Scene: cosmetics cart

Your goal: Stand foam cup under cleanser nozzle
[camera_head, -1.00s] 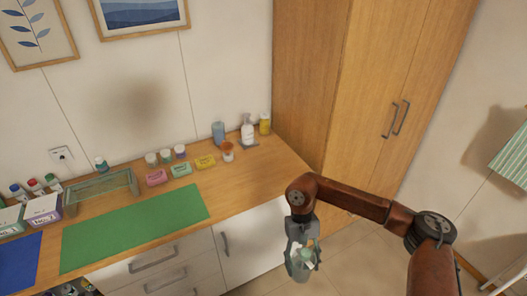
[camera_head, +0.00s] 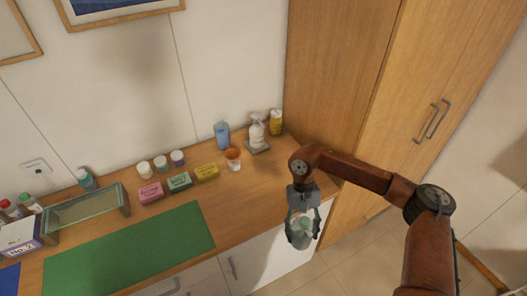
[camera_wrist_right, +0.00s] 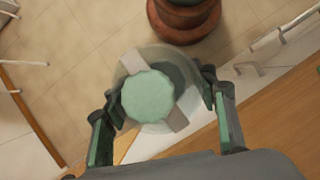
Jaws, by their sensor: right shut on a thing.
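My right gripper (camera_head: 302,236) is shut on a see-through round cup, apparently the foam cup, in front of the cabinet and lower than the counter top. In the right wrist view the foam cup (camera_wrist_right: 147,97) sits between the two fingers, with a pale green many-sided disc and light strips showing on it. The white cleanser bottle (camera_head: 257,132) with its nozzle stands on a small grey stand (camera_head: 259,147) at the back right of the counter, apart from the gripper. The nozzle's exact direction is too small to tell. My left gripper is out of view.
A blue bottle (camera_head: 222,134), a yellow bottle (camera_head: 276,122) and an orange-topped cup (camera_head: 234,165) stand near the cleanser. Soap boxes and small jars line the counter to the left, behind a green mat (camera_head: 130,250). A tall wooden cabinet (camera_head: 335,75) borders the right.

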